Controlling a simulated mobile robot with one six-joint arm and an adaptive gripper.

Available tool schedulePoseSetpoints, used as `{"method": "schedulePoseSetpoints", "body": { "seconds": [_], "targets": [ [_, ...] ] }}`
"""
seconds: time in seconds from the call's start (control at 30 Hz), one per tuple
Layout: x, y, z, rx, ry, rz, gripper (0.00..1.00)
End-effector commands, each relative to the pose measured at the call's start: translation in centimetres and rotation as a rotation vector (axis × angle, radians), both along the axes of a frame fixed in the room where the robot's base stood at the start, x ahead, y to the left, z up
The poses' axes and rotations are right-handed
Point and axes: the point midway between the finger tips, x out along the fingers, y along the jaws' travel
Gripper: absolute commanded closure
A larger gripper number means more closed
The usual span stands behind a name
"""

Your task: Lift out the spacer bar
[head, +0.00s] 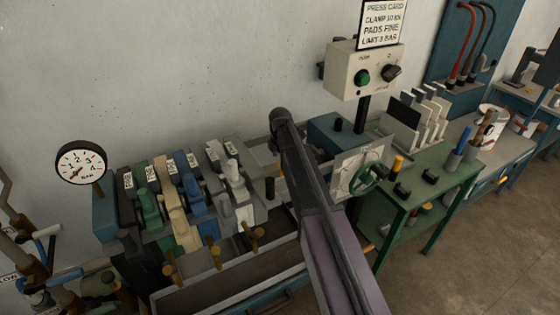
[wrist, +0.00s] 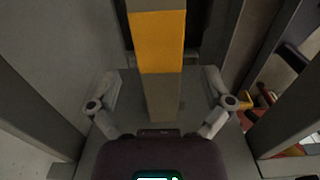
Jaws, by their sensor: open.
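In the wrist view a long straight bar, likely the spacer bar (wrist: 158,45), runs from the top edge down to between my fingers. It is grey-beige with a broad yellow-orange band. My gripper (wrist: 160,82) is open, with one finger on each side of the bar and a visible gap on both sides. The bar's near end lies close to my palm; I cannot tell whether they touch. In the head view my arm crosses the middle, and my gripper and the bar cannot be made out behind it.
Grey walls flank my gripper closely in the wrist view. In the head view, a row of coloured clamps (head: 177,212) stands left of my arm, with a gauge (head: 80,163) beside it. A control box (head: 365,72) and a green handwheel (head: 369,178) are to the right.

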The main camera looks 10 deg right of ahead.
Motion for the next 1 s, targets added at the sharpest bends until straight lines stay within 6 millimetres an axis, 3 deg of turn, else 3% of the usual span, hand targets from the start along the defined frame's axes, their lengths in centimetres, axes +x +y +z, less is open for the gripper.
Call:
{"method": "schedulePoseSetpoints", "body": {
  "seconds": [0.33,0.87,1.0],
  "targets": [
    [0.0,0.0,-2.6,0.0,0.0,0.0,0.0],
    [0.0,0.0,-3.0,0.0,0.0,0.0,0.0],
    [0.0,0.0,-3.0,0.0,0.0,0.0,0.36]
  ]
}}
